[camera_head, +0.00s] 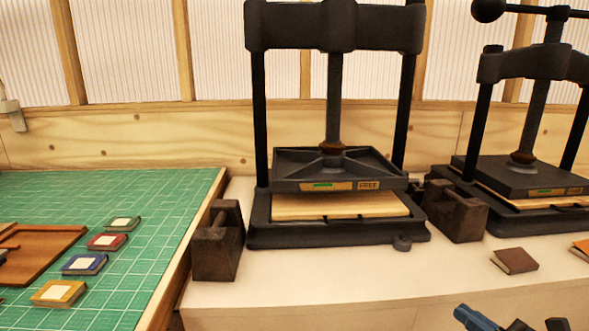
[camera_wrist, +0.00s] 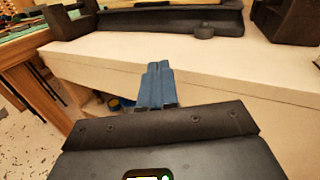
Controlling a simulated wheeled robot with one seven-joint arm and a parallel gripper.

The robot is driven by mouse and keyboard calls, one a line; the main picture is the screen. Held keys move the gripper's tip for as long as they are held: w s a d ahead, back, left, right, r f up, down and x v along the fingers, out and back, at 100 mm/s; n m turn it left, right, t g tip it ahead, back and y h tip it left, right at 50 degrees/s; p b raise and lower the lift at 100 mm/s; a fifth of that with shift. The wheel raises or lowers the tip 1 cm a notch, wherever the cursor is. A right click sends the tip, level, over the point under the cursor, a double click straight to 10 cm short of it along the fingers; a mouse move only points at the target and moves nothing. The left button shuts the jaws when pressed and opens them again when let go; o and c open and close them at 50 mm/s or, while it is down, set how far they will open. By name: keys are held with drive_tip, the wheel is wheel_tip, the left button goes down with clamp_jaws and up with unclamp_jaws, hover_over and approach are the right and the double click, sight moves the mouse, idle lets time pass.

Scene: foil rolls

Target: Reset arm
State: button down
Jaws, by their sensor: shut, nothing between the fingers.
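My gripper (camera_wrist: 159,68) shows blue fingers pressed together, with nothing between them. In the wrist view they lie in front of the pale bench front, below its top edge.
A black screw press (camera_head: 340,235) stands on the pale bench (camera_head: 300,285), with a second press (camera_head: 520,178) at right. Dark iron blocks (camera_head: 217,240) flank the first press. A brown book (camera_head: 514,260) lies on the bench.

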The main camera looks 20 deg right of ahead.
drive_tip(key=s+a+f+n+g+h, duration=0.25)
drive_tip(key=s+a+f+n, duration=0.25)
drive_tip(key=s+a+n, duration=0.25)
drive_tip(key=s+a+f+n+g+h, duration=0.2)
drive_tip(key=s+a+f+n+g, duration=0.1)
drive_tip(key=s+a+f+n, duration=0.4)
drive_tip(key=s+a+r+n+t+y, duration=0.1)
drive_tip(key=s+a+r+n, duration=0.3)
drive_tip(key=s+r+n, duration=0.3)
drive_tip(key=s+a+r+n+t, duration=0.1)
drive_tip(key=s+a+r+n, duration=0.4)
drive_tip(key=s+r+n, duration=0.3)
drive_tip(key=r+n, duration=0.1)
drive_tip(key=n, duration=0.2)
drive_tip(key=shift+s+r+n+t+y, duration=0.25)
drive_tip(key=shift+s+n+t+y, duration=0.05)
drive_tip(key=shift+n+t+y, duration=0.05)
